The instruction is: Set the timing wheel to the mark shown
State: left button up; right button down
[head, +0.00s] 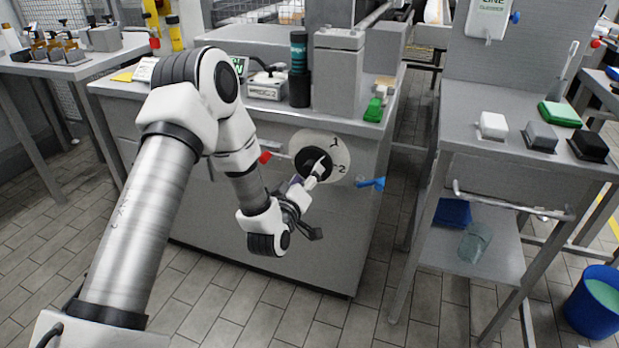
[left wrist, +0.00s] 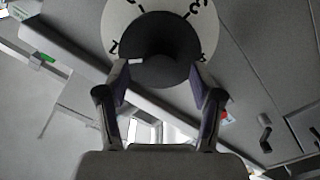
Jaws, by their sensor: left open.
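The timing wheel is a black round knob (head: 309,160) on a white dial plate (head: 338,153) with dark numerals, on the front of a grey cabinet. A "2" shows at the plate's right side in the head view. In the left wrist view the knob (left wrist: 160,42) sits top centre, with part of the plate (left wrist: 120,15) around it. My left gripper (head: 314,178) is open at the knob, its fingertips at the knob's near edge on either side. I cannot tell whether they touch it. A small pale patch shows beside the left fingertip. My right gripper is out of view.
A red-tipped lever (head: 265,157) lies left of the dial and a blue handle (head: 371,184) right of it. A small green-screened device (head: 240,66) stands on the cabinet top. A side bench (head: 470,160) stands to the right, with a blue bucket (head: 594,303) beyond it.

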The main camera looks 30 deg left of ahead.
pick_arm(q)
jog(key=shift+x, duration=1.05)
jog(key=c, duration=1.1)
jog(key=shift+c, duration=0.2)
jog(key=shift+m, duration=0.3)
jog(key=shift+r+m+p, duration=0.15)
jog(key=shift+m+p, duration=0.8)
jog(key=shift+m, duration=0.15)
jog(key=m+p, duration=0.3)
jog(key=m, duration=0.1)
jog(key=shift+m, duration=0.3)
jog(key=m+p, duration=0.2)
jog(key=m, duration=0.1)
jog(key=shift+p, duration=0.3)
jog(key=shift+m+p, duration=1)
jog(key=shift+m, duration=0.7)
